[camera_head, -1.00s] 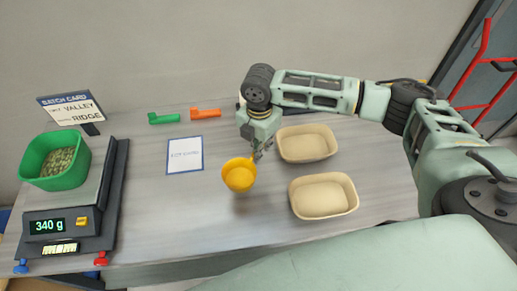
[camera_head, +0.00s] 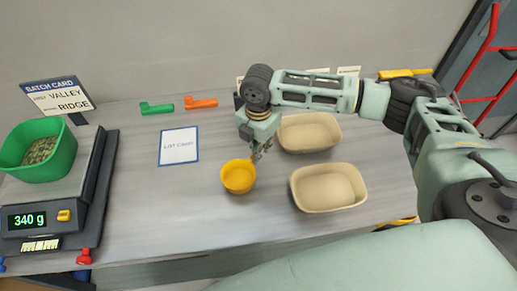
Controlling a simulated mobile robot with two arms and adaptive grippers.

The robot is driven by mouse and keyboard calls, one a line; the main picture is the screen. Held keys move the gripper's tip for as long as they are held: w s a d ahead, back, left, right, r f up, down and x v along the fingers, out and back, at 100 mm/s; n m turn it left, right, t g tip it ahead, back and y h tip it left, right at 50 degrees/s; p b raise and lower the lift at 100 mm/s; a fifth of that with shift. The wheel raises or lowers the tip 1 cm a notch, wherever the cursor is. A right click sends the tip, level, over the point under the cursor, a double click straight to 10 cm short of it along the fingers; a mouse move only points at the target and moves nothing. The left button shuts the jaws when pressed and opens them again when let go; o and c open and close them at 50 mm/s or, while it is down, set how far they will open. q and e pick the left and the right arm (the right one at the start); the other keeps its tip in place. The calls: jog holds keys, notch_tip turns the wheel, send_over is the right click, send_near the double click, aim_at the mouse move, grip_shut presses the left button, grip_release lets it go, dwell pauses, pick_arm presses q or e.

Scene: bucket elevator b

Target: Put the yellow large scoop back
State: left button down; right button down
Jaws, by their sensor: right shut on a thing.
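The yellow large scoop (camera_head: 238,177) is a round yellow cup in the middle of the table, its open side facing up. My right gripper (camera_head: 262,152) is shut on it at its upper right side. The scoop's handle is mostly hidden by the gripper. Whether the scoop touches the table or hangs just above it, I cannot tell. My left gripper is not in view.
Two tan bins (camera_head: 328,187) (camera_head: 309,132) stand right of the scoop. A white card (camera_head: 178,146) lies left. Green (camera_head: 157,108) and orange (camera_head: 201,103) scoops lie at the back. A scale (camera_head: 62,212) reading 340 g holds a green tub (camera_head: 38,150).

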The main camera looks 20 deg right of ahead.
dwell(0.3)
jog(key=shift+f, duration=0.6)
jog(key=c, duration=1.7)
grip_release()
jog(key=shift+c, duration=0.2)
